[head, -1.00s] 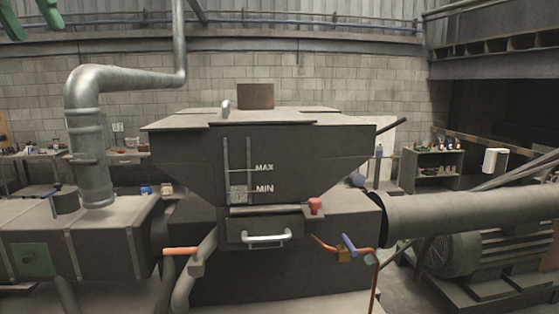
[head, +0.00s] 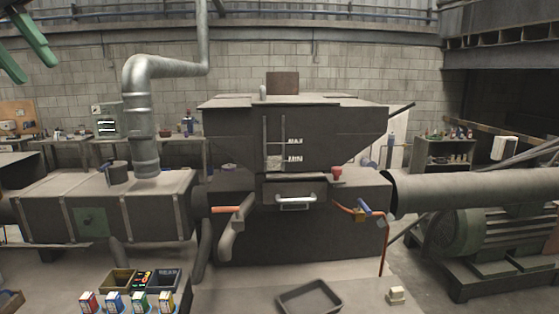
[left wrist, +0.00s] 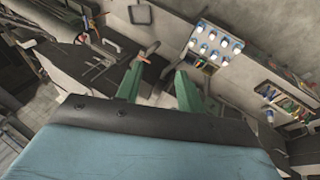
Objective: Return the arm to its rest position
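My left gripper (head: 37,71) shows at the top left corner of the head view, raised high. Its two green fingers are apart with nothing between them. The left wrist view also shows the gripper (left wrist: 160,67) open and empty, with free air around the fingertips. The rest of the left arm is outside the head view. My right gripper is in neither view.
A large grey hopper machine (head: 335,125) with a drawer handle stands ahead, joined to ducts. On the near bench are a dark tray (head: 310,297), small bins (head: 117,281) and several coloured boxes (head: 139,301). Space around the raised gripper looks clear.

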